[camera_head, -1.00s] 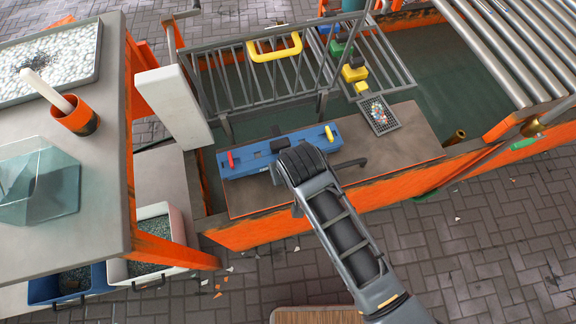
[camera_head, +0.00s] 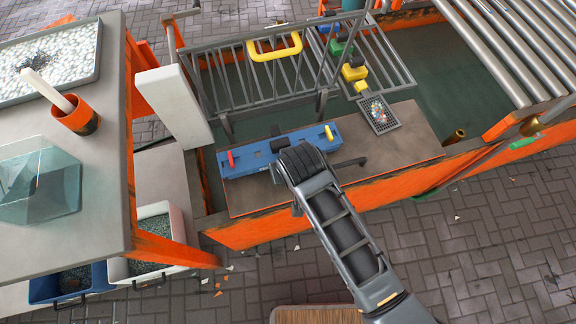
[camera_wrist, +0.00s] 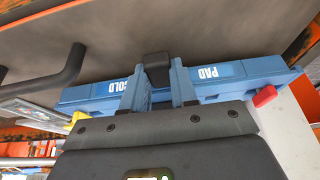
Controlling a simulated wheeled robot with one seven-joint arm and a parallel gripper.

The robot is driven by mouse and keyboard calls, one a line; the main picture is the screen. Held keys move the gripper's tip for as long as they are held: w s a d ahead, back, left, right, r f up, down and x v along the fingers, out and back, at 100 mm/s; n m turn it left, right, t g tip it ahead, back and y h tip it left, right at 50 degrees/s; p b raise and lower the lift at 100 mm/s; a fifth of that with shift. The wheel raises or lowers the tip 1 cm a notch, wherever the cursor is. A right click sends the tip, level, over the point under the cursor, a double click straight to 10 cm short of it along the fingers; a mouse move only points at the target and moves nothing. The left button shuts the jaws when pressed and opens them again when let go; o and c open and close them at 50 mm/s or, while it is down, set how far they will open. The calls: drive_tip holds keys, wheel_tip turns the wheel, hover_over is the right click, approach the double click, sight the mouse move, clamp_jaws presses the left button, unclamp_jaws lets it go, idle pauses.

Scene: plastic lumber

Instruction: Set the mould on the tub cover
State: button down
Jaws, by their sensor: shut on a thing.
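The mould (camera_head: 240,162) is a long blue bar with a red tab at its left end and a yellow tab at its right end. In the head view it is over the grey tub cover (camera_head: 410,140), toward its left back part. In the wrist view the mould (camera_wrist: 220,76) shows white lettering, and my gripper (camera_wrist: 159,82) is shut on the black block at its middle. In the head view my wrist hides the gripper and part of the mould. I cannot tell whether the mould touches the cover.
A black bar handle (camera_head: 350,163) stands on the cover right of the mould. A small tray of coloured bits (camera_head: 379,114) lies at the cover's back edge. A metal rack (camera_head: 240,85) stands behind, and a grey table (camera_head: 112,150) is at left.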

drive_tip(key=shift+f, duration=0.4)
idle(1.2)
drive_tip(key=shift+c, duration=2.1)
unclamp_jaws()
drive_tip(key=shift+s+f, duration=0.1)
drive_tip(key=shift+f, duration=0.05)
wheel_tip(320, 180, up, 3)
drive_tip(key=p, duration=0.2)
drive_tip(key=shift+p, duration=0.35)
drive_tip(key=shift+r+p, duration=0.3)
drive_tip(key=shift+r, duration=1.8)
